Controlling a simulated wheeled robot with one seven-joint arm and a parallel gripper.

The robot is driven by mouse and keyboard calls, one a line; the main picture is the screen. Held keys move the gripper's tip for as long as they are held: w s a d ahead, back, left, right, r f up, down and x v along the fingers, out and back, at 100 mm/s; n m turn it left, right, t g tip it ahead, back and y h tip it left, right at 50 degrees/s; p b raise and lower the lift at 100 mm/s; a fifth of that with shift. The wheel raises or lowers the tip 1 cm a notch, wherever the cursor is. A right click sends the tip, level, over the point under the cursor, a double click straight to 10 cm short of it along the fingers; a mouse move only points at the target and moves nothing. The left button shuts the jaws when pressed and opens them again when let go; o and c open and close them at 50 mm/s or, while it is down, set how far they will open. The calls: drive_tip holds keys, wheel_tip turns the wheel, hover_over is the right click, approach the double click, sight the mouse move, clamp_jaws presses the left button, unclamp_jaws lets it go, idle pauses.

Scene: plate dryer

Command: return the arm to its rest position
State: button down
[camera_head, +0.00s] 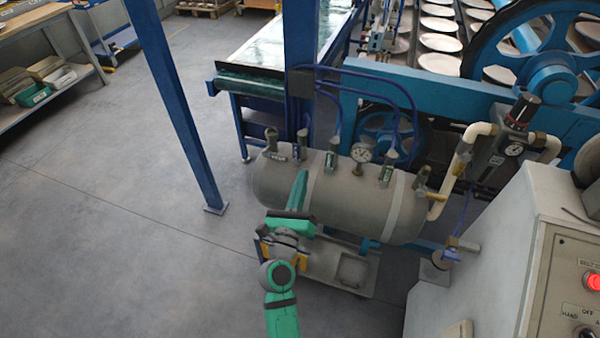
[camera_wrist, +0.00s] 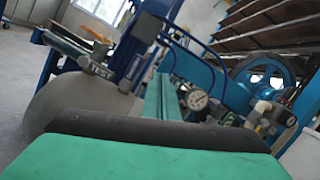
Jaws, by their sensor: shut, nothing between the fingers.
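My green arm rises from the bottom of the head view. My gripper (camera_head: 301,176) is in front of the grey air tank (camera_head: 390,212), with its green fingers overlapping the tank in the picture. I cannot tell whether they touch it. In the wrist view my gripper (camera_wrist: 160,80) shows its green fingers close together, shut and empty. The tank (camera_wrist: 75,98) fills the left of that view. A round pressure gauge (camera_wrist: 197,100) shows just right of the fingers. A valve with a "TEST" label (camera_wrist: 101,71) is to their left.
A blue post (camera_head: 180,110) stands left of the tank. A control cabinet (camera_head: 500,240) with a lit red button is at the right. Blue machinery (camera_head: 450,87) and a conveyor (camera_head: 290,50) lie behind the tank. Open grey floor (camera_head: 110,230) extends on the left.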

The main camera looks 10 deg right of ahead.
drive_tip(key=shift+s+a, duration=0.25)
drive_tip(key=shift+s, duration=0.2)
drive_tip(key=shift+a, duration=0.15)
drive_tip(key=s+a+f+n+g+y, duration=0.1)
drive_tip(key=s+f+n+y, duration=0.1)
drive_tip(key=s+n, duration=0.9)
drive_tip(key=s+a+f+n+g+y, duration=0.1)
drive_tip(key=s+f+n, duration=0.4)
drive_tip(key=s+n, duration=0.7)
drive_tip(key=s+a+f+n+g+y, duration=0.2)
drive_tip(key=s+n, duration=1)
drive_tip(key=s, duration=0.6)
drive_tip(key=shift+s+a+f+y, duration=0.2)
drive_tip(key=shift+a+f+y, duration=0.45)
drive_tip(key=shift+y, duration=0.35)
